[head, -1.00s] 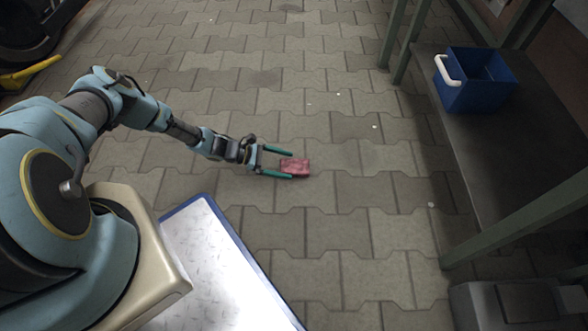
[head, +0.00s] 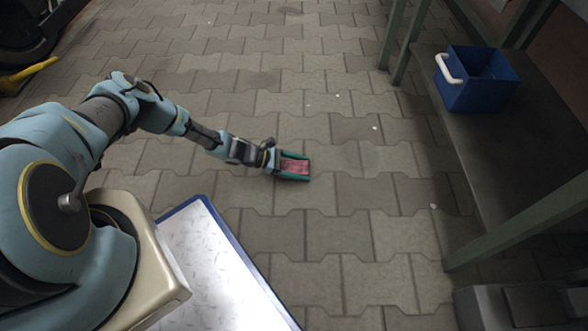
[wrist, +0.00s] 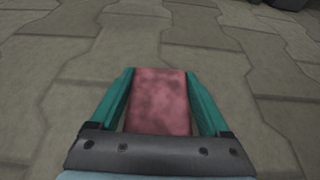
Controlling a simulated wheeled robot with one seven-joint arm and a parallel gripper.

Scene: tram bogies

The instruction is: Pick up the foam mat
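The foam mat (head: 295,166) is a small, mottled dark-pink rectangle on the paving. In the wrist view, the foam mat (wrist: 159,100) lies lengthwise between the two green fingers. My gripper (head: 308,167) is low at the floor, with one finger along each long side of the mat. The fingers are spread about as wide as the mat, with a thin gap showing at its lower left in the wrist view (wrist: 159,72). The mat's near end is hidden by the dark palm bar.
A blue bin (head: 478,80) with a white handle stands on a dark shelf (head: 462,150) at the right, framed by green posts. A white, blue-edged platform (head: 205,265) is at the bottom. The paving around the mat is clear.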

